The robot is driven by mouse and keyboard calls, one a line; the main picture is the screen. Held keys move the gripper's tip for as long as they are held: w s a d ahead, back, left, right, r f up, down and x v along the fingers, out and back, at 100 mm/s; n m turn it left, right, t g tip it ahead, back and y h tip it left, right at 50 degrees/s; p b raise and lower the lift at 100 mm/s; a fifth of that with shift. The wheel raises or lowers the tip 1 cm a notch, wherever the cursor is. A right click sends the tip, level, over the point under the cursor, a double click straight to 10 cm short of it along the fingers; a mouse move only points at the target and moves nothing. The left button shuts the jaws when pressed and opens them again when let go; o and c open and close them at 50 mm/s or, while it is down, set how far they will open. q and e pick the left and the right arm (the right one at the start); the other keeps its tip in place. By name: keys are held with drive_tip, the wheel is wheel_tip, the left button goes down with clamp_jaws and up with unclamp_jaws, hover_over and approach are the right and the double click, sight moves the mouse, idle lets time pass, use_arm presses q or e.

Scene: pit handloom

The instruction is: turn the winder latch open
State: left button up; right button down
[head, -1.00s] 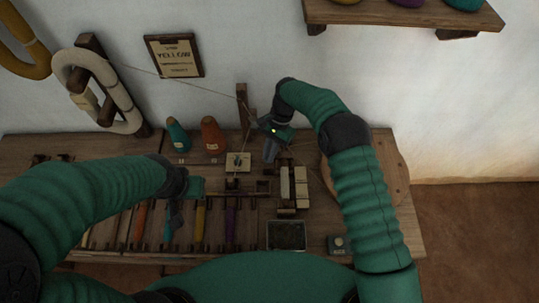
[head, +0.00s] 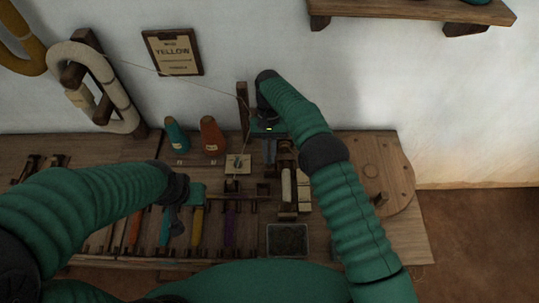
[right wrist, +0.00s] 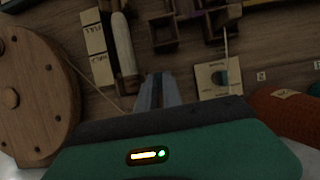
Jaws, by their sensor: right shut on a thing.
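My right gripper (head: 269,158) points down over the bench beside the upright wooden post (head: 242,108). In the right wrist view its two fingers (right wrist: 158,88) are close together; what lies between them is too small or hidden to make out. I cannot tell for sure which part is the winder latch.
An orange cone (head: 212,137) and a teal cone (head: 177,135) stand behind the plate. A round wooden disc (right wrist: 35,92) lies on the bench at the right end. A dark tray (head: 287,240) sits at the front. A thin thread crosses above the bench to the post.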

sight(269, 161)
drive_tip(key=shift+w+r, duration=0.1)
drive_tip(key=shift+w, duration=0.05)
drive_tip(key=c, duration=1.5)
unclamp_jaws()
drive_tip(key=shift+a, duration=0.1)
drive_tip(key=shift+r, duration=0.3)
wheel_tip(269, 161, up, 3)
drive_tip(key=shift+w, duration=0.1)
drive_tip(key=s+r+p, duration=0.1)
drive_tip(key=s, duration=1.5)
